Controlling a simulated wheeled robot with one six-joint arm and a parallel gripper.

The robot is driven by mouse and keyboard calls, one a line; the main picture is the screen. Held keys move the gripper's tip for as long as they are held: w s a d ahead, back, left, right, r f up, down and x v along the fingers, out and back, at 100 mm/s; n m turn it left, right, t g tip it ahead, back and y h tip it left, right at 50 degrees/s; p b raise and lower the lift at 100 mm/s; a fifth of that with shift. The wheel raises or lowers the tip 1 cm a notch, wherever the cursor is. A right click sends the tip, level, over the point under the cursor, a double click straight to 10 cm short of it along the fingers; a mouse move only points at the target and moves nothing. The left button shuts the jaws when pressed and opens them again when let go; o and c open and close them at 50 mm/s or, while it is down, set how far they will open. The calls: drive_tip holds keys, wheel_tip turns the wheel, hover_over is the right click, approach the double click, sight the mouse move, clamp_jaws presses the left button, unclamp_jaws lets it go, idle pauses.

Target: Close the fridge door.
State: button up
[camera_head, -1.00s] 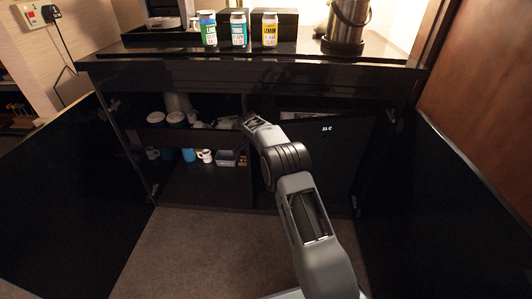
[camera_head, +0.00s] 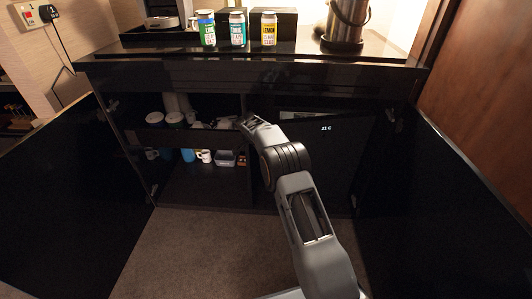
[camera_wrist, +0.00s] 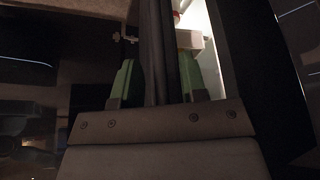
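The fridge door (camera_head: 325,160) is a black panel with a small lit temperature readout, in the right bay of the black cabinet. It stands ajar: in the wrist view the pale, lit fridge interior (camera_wrist: 208,50) shows to the right of the dark door edge (camera_wrist: 160,50). My gripper (camera_head: 245,122) is at the door's left side in the head view. In the wrist view the green fingers of my gripper (camera_wrist: 160,78) lie on either side of the door edge. Whether both fingers press on it is too dark to tell.
The left cabinet door (camera_head: 60,195) and right cabinet door (camera_head: 435,205) stand wide open. The left bay holds white cups (camera_head: 174,118) on a shelf and mugs (camera_head: 204,156) below. Several cans, including a yellow one (camera_head: 269,29), stand on the countertop. Carpet (camera_head: 215,240) between the doors is clear.

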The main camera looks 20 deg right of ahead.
drive_tip(key=p+v, duration=0.4)
drive_tip(key=v, duration=1)
drive_tip(key=shift+a+f, duration=0.1)
drive_tip(key=shift+c, duration=0.2)
